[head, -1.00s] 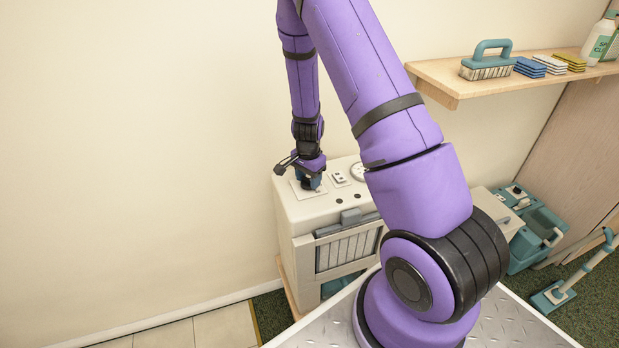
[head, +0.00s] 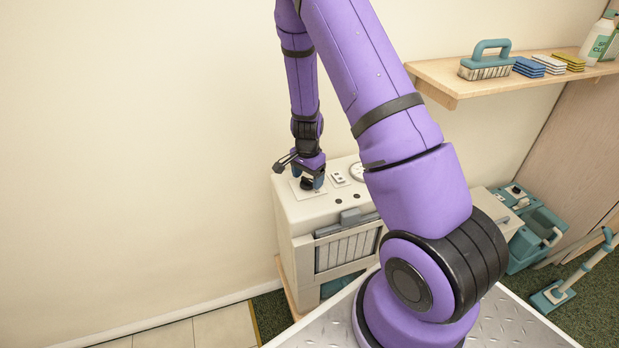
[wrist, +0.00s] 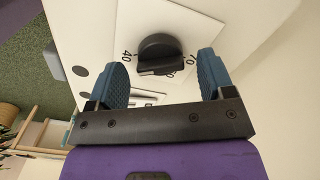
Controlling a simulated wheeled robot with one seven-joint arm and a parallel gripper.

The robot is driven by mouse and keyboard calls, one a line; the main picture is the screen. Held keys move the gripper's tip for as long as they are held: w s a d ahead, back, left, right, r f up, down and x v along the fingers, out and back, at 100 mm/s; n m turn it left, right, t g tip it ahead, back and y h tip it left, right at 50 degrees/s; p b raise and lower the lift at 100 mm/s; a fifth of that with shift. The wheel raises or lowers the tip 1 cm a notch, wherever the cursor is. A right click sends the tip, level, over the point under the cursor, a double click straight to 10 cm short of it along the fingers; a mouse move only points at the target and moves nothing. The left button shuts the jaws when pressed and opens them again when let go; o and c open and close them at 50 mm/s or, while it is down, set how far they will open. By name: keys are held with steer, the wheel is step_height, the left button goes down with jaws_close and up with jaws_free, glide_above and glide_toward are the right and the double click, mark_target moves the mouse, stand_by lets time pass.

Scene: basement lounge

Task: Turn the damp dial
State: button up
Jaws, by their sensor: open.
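The damp dial (wrist: 158,50) is a black round knob with a raised grip bar, on a white plate with printed numbers such as 40 and 70. It sits on top of a cream dehumidifier-like machine (head: 298,214). My gripper (wrist: 163,75) is open, with one blue ribbed finger to each side of the dial in the wrist view. The fingers appear apart from the dial. In the head view my gripper (head: 312,182) is just above the plate at the machine's left end, and part of the dial shows dark beneath it.
The machine's top also has a small switch panel (head: 339,177) and a round white gauge (head: 357,171), partly behind my arm. A wooden shelf (head: 440,80) with a brush (head: 487,60) is at upper right. A teal bucket (head: 540,238) stands right. The wall is close behind.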

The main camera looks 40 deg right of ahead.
step_height(320, 180, up, 10)
stand_by(0.5)
steer(key=shift+d+r, duration=0.1)
step_height(320, 180, up, 13)
steer(key=n+t+y, duration=0.1)
steer(key=n+t, duration=0.1)
steer(key=n, duration=0.2)
glide_above(308, 179)
steer(key=s+a, duration=0.3)
steer(key=a, duration=0.3)
steer(key=s+a+r+n, duration=0.35)
steer(key=s+r, duration=0.25)
steer(key=r, duration=0.2)
steer(key=s+a+r+n+t, duration=0.1)
steer(key=s+r+n, duration=0.3)
steer(key=s, duration=0.4)
steer(key=s+a+r+n+t+h, duration=0.1)
steer(key=s+r+n, duration=0.3)
steer(key=s, duration=0.5)
step_height(308, 179, up, 2)
steer(key=shift+s+a+r+t, duration=0.1)
steer(key=shift+s+a+t, duration=0.15)
steer(key=shift+a+t, duration=0.45)
steer(key=shift+a, duration=0.1)
